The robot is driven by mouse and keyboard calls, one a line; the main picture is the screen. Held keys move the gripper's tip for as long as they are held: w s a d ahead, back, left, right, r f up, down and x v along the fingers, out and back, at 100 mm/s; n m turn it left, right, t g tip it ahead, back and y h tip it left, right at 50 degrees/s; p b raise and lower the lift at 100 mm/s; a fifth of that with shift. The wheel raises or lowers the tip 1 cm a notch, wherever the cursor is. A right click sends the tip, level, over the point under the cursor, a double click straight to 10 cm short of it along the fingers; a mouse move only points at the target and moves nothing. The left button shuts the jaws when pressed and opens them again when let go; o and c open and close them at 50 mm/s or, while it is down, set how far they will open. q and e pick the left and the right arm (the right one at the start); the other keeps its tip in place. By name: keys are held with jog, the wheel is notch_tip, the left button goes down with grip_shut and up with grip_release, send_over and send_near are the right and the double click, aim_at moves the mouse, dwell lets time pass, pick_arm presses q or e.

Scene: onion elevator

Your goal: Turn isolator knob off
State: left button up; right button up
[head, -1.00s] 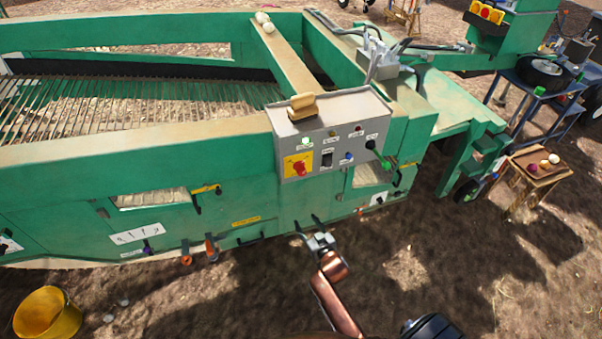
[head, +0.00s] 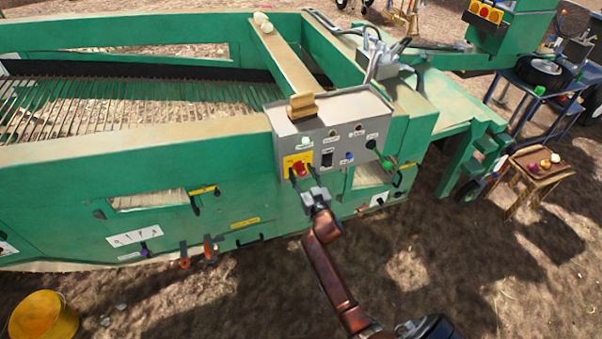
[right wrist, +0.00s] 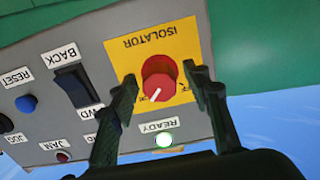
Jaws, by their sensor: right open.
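The red isolator knob (head: 299,168) sits on a yellow plate (head: 289,160) at the left of the grey control box on the green machine. In the right wrist view the knob (right wrist: 159,80) shows between my fingers, its white pointer line angled toward the lower left. The yellow plate reads "ISOLATOR" upside down. My right gripper (head: 302,176) is open, its two fingers (right wrist: 160,88) on either side of the knob. I cannot tell whether either finger touches it. My left gripper is not in the views.
The grey control box (head: 340,122) also carries a black rocker switch (right wrist: 75,88), a blue reset button (right wrist: 26,103) and a lit ready lamp (right wrist: 164,140). A yellow bucket (head: 43,316) stands lower left.

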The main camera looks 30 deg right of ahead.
jog(key=shift+w, duration=0.1)
jog(key=shift+c, duration=0.7)
jog(key=c, duration=1)
jog(key=shift+n, duration=0.3)
jog(key=n+p, duration=0.1)
jog(key=n, duration=0.7)
jog(key=shift+n, duration=0.4)
jog(key=n, duration=0.4)
jog(key=shift+f, duration=0.1)
jog(key=shift+n, duration=2.3)
